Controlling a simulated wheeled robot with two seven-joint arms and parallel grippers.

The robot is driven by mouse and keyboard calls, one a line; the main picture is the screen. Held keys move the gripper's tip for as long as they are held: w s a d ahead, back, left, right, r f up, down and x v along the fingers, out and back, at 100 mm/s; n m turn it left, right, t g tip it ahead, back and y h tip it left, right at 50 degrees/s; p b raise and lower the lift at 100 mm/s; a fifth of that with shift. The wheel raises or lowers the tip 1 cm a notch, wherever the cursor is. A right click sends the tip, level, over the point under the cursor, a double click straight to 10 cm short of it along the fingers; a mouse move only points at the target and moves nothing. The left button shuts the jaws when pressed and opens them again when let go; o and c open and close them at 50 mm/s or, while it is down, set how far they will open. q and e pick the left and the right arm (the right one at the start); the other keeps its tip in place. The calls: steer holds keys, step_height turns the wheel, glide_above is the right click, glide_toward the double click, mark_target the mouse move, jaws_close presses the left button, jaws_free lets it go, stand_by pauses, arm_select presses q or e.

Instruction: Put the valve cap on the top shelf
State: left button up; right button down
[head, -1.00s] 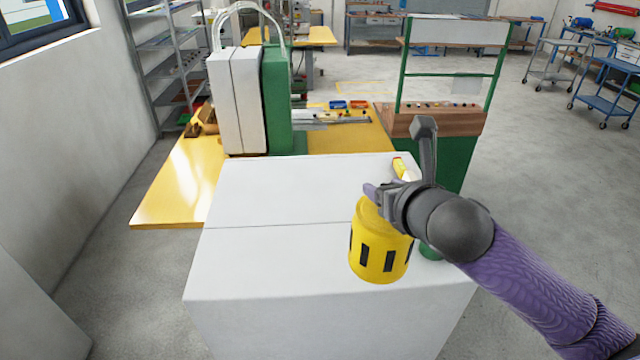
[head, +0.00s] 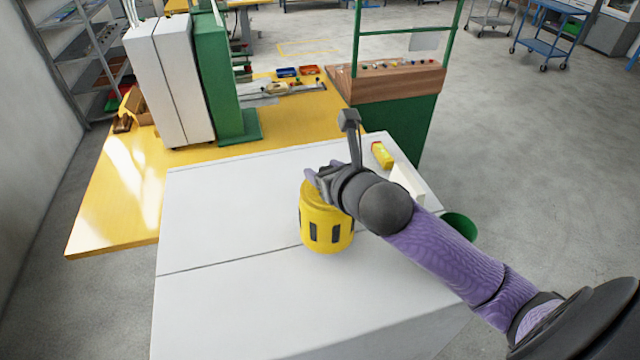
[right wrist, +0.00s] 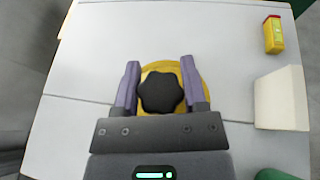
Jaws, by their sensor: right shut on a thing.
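The valve cap (head: 326,230) is a yellow cylinder with dark slots around its side, over the white cabinet top (head: 220,220). Its black lobed knob (right wrist: 162,93) shows in the right wrist view. My right gripper (head: 319,178) is at the top of the cap, shut on it, with purple fingers on both sides of the knob. The cap looks upright; I cannot tell whether its bottom touches the white top. A grey shelf rack (head: 95,48) stands far back at the left, its upper part cut off by the picture. My left gripper is not in view.
A yellow-red box (head: 382,155) and a white block (head: 407,184) stand at the right of the white top. A green bin (head: 459,227) is beside it. A yellow table (head: 110,200) with tall white-green machine (head: 175,85) lies behind. Open floor is at the right.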

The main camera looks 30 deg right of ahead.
steer(key=shift+f, duration=1)
steer(key=shift+c, duration=0.7)
jaws_free()
steer(key=shift+w, duration=0.1)
